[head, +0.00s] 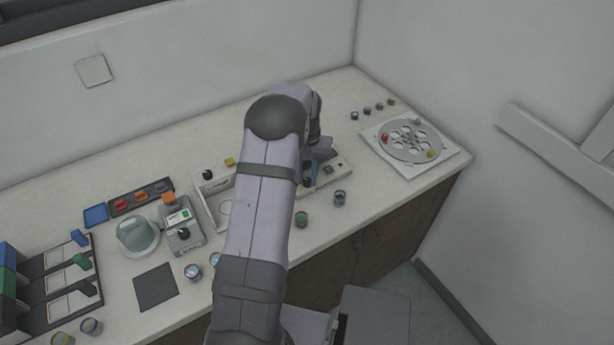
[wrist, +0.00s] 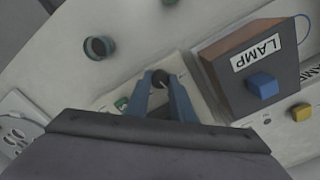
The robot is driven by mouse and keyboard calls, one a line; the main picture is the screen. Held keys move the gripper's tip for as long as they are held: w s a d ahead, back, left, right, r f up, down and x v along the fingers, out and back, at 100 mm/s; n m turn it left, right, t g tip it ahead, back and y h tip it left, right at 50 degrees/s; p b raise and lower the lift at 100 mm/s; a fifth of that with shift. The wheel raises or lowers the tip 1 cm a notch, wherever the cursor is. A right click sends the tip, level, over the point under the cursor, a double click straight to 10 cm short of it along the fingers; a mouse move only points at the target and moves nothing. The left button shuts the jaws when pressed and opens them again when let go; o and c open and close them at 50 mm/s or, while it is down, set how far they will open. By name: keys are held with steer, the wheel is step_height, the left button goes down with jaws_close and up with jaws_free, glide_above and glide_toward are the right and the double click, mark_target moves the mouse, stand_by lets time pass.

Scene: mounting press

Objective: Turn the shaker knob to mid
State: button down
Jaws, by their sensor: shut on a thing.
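A small black knob (wrist: 160,79) stands on a pale base with a green button (wrist: 121,103) beside it. I take it to be the shaker knob, though no label for it is readable. My gripper (wrist: 162,85) is shut on the knob, its two blue fingers on either side of it. The knob's pointer and setting cannot be read. In the head view my arm hides part of this unit, but the green button (head: 328,170) shows to the right of my gripper (head: 309,180).
A dark box labelled LAMP (wrist: 262,62) with a blue button (wrist: 262,86) stands close beside my fingers. A jar (wrist: 99,46) stands apart on the counter. A round holed plate (head: 410,140) lies at the right. Another black knob (head: 183,234) is on a grey device at the left.

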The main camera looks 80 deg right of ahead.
mark_target(307, 180)
steer(key=shift+r+m, duration=0.1)
steer(key=shift+m, duration=1)
steer(key=c, duration=1.5)
jaws_free()
steer(key=shift+c, duration=0.2)
steer(key=shift+r+b, duration=1.2)
steer(key=shift+r, duration=2.45)
